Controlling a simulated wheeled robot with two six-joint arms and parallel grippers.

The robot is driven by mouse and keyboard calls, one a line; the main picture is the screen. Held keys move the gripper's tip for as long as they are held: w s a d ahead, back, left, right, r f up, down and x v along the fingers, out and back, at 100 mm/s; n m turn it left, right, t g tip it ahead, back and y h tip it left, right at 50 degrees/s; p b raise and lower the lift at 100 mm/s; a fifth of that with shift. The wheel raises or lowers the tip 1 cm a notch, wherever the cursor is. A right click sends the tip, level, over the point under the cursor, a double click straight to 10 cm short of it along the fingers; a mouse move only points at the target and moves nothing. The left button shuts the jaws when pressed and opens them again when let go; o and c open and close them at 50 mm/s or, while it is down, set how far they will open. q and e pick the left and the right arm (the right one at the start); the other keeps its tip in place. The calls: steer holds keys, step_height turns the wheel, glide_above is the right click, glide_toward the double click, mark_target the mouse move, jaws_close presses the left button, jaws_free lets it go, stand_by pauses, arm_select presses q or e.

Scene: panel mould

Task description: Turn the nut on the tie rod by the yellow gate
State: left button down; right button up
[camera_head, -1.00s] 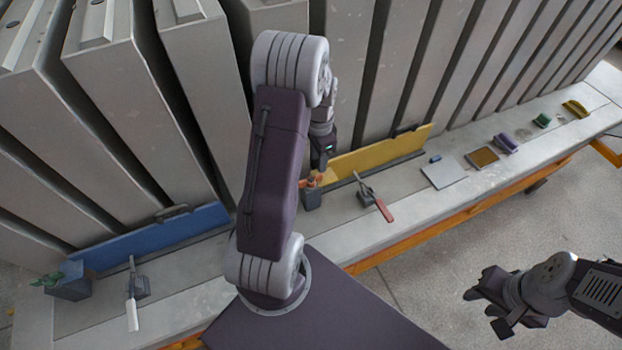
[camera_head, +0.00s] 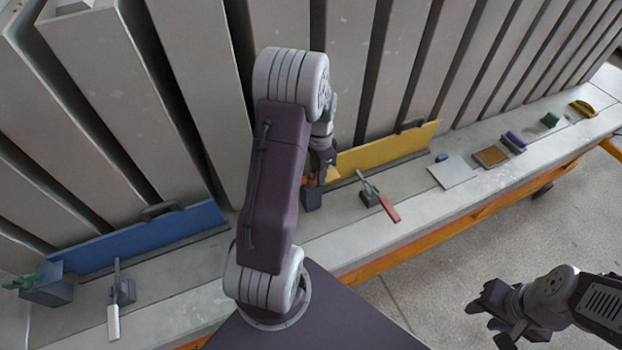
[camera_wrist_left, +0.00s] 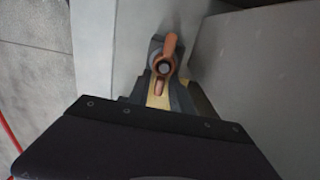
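The orange wing nut (camera_head: 307,184) sits on a dark block (camera_head: 311,198) at the left end of the yellow gate (camera_head: 385,150). My left gripper (camera_head: 322,168) is right beside the nut and partly hides it. In the left wrist view the nut (camera_wrist_left: 165,66) is seen end-on, with a round rod end in its middle and one wing up, one down. The left fingers (camera_wrist_left: 163,95) look spread, with a yellow strip showing between them; contact with the nut cannot be told. My right gripper (camera_head: 488,310) is open and empty, over the floor at the lower right.
Tall grey panels stand behind the ledge. A red-handled clamp (camera_head: 378,198) is right of the block. A blue gate (camera_head: 140,238), a white-handled clamp (camera_head: 118,295) and a block with a green nut (camera_head: 45,285) are at left. A flat plate (camera_head: 453,172) and small items lie further right.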

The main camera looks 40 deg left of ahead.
arm_select(q)
steer(key=shift+a+r+n+p, duration=0.15)
steer(key=shift+n+p, duration=0.35)
steer(key=shift+n, duration=0.3)
steer(key=shift+w+a+n, duration=0.1)
steer(key=shift+a+n, duration=0.05)
steer(key=shift+n, duration=0.55)
steer(key=shift+f, duration=0.2)
steer(key=n, duration=0.1)
steer(key=n+p, duration=0.1)
steer(key=shift+a+r+n, duration=0.15)
steer(key=shift+a+n, duration=0.25)
steer(key=shift+n, duration=0.5)
